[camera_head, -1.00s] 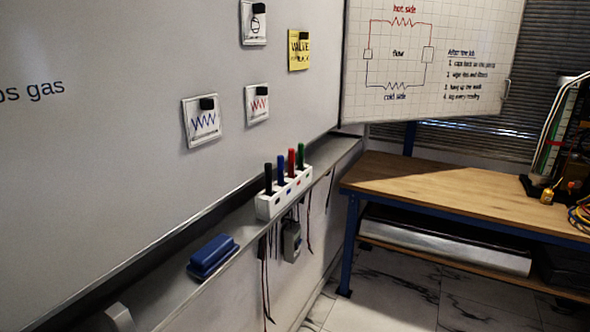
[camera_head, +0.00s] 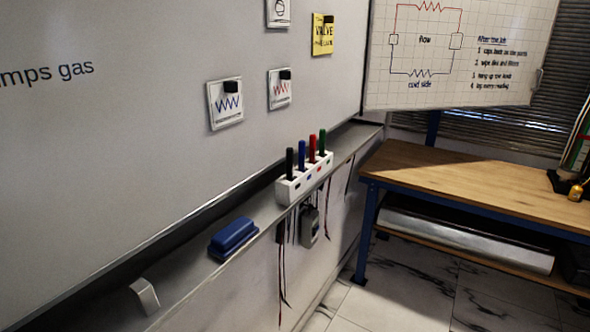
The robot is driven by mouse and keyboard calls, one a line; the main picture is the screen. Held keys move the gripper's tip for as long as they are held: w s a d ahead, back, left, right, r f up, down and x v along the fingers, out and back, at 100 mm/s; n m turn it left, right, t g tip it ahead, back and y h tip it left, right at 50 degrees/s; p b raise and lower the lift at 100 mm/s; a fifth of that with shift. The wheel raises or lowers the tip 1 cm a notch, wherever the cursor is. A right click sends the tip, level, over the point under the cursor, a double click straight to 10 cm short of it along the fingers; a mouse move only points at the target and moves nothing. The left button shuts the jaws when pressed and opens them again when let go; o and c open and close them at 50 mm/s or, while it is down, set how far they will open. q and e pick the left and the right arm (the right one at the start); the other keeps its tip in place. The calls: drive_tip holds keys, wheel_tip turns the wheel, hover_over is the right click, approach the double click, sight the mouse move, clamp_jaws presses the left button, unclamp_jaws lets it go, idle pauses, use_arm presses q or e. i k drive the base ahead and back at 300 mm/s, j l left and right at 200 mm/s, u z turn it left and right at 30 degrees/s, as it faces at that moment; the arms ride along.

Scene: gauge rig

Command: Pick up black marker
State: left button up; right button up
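The black marker (camera_head: 289,164) stands upright in a white holder (camera_head: 284,196) on the whiteboard's ledge. It is the leftmost and nearest marker in the row. A blue marker (camera_head: 302,156), a red marker (camera_head: 312,147) and a green marker (camera_head: 322,142) stand behind it in the same holder. Neither of my grippers shows in the head view, so I cannot see their state.
A blue eraser (camera_head: 233,238) lies on the ledge (camera_head: 200,270) nearer to me, and a white object (camera_head: 144,297) sits at its near end. Leads and a grey device (camera_head: 309,226) hang below the ledge. A wooden workbench (camera_head: 470,185) stands at the right, with open floor before it.

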sight(289, 151)
drive_tip(key=u, duration=1.65)
drive_tip(key=z, duration=1.55)
drive_tip(key=l+u, duration=0.1)
drive_tip(key=u, duration=0.25)
drive_tip(key=i+l+u, duration=0.1)
drive_tip(key=u, duration=0.3)
drive_tip(key=l+u, duration=0.45)
drive_tip(key=l, duration=0.5)
drive_tip(key=i, duration=0.05)
